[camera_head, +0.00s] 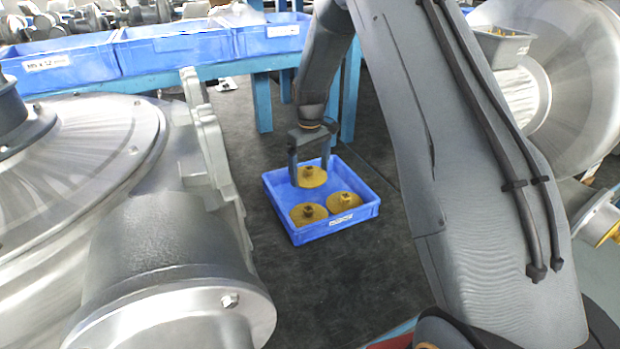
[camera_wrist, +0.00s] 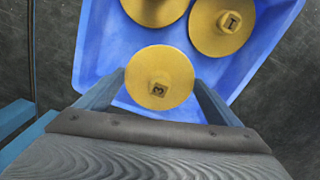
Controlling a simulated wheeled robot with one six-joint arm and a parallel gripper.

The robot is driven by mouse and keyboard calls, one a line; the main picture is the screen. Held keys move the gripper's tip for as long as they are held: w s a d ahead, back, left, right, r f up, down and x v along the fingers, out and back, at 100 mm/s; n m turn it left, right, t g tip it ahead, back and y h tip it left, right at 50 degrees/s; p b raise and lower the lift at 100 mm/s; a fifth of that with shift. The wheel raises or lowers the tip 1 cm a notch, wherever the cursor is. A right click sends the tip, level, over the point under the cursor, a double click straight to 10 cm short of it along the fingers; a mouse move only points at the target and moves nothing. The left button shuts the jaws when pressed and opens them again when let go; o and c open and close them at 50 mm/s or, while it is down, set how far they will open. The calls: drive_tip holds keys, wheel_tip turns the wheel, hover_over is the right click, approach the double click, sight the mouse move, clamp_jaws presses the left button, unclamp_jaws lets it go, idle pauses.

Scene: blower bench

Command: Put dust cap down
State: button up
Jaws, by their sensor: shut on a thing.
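My gripper (camera_head: 309,178) points down at the far end of a blue tray (camera_head: 350,219). Its fingers are shut on a yellow round dust cap (camera_head: 312,183), which also shows in the wrist view (camera_wrist: 172,93) between the fingertips, with a mark like a 3 on its dark-topped knob. The held cap looks level, within the tray's outline; I cannot tell whether it touches the tray floor. Two similar caps lie in the tray, one at the near left (camera_head: 305,220) and one at the right (camera_head: 344,208); one shows a mark like a 1 in the wrist view (camera_wrist: 211,40).
The tray stands on a dark floor mat (camera_head: 340,283) with bare room around it. A large metal blower housing (camera_head: 175,240) fills the left. Another round metal housing (camera_head: 580,80) stands at the right. Blue bins (camera_head: 175,48) sit on a blue-legged bench behind.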

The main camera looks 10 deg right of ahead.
sight(310, 180)
drive_tip(key=shift+f+p, duration=0.4)
drive_tip(key=shift+f, duration=1.25)
drive_tip(key=shift+f, duration=0.35)
drive_tip(key=o, duration=1)
wheel_tip(310, 180, up, 12)
drive_tip(key=b, duration=0.3)
drive_tip(key=shift+f, duration=0.2)
drive_tip(key=shift+s+r, duration=0.2)
drive_tip(key=shift+r, duration=0.35)
drive_tip(key=s+m, duration=0.1)
drive_tip(key=s, duration=0.9)
drive_tip(key=s+m, duration=0.2)
drive_tip(key=s, duration=0.9)
drive_tip(key=s+f+m, duration=0.1)
drive_tip(key=s+m, duration=0.1)
drive_tip(key=s, duration=0.9)
drive_tip(key=shift+s+a+t, duration=0.1)
drive_tip(key=shift+s+t, duration=0.15)
drive_tip(key=shift+t, duration=0.05)
